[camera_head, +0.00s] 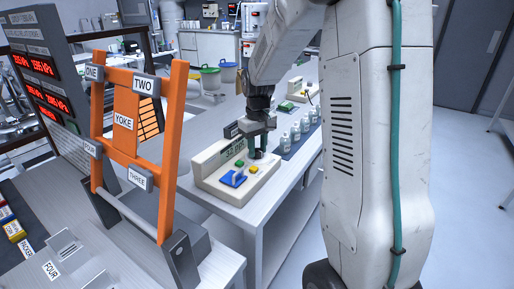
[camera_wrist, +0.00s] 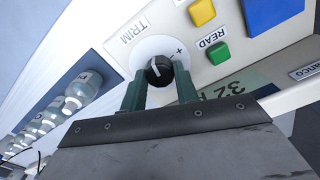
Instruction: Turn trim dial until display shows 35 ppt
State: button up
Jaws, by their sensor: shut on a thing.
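The trim dial (camera_wrist: 158,68) is a black knob with a white pointer line. It sits on a white disc with a plus mark, beside the word TRIM, on a cream console (camera_head: 198,174). The green fingers of my gripper (camera_wrist: 159,82) stand on either side of the knob and are shut on it. In the head view, my gripper (camera_head: 257,150) reaches down to the console's right part. The display (camera_wrist: 240,88) is a green strip seen rotated in the wrist view. It reads 32 with part of a letter after it; the rest is hidden behind my gripper.
The console also bears a yellow button (camera_wrist: 202,12), a green READ button (camera_wrist: 217,52) and a blue block (camera_head: 233,178). Several bottles (camera_head: 296,132) stand on a dark mat to the right. An orange yoke frame (camera_head: 172,140) rises at the left.

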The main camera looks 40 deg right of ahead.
aim_at(259, 150)
jog(key=m, duration=1.2)
jog(key=shift+d, duration=0.1)
dwell(0.6)
jog(key=o, duration=1)
jog(key=shift+s+d, duration=0.1)
jog(key=shift+c, duration=0.2)
jog(key=shift+r, duration=0.1)
notch_tip(259, 150, up, 8)
jog(key=shift+f, duration=0.15)
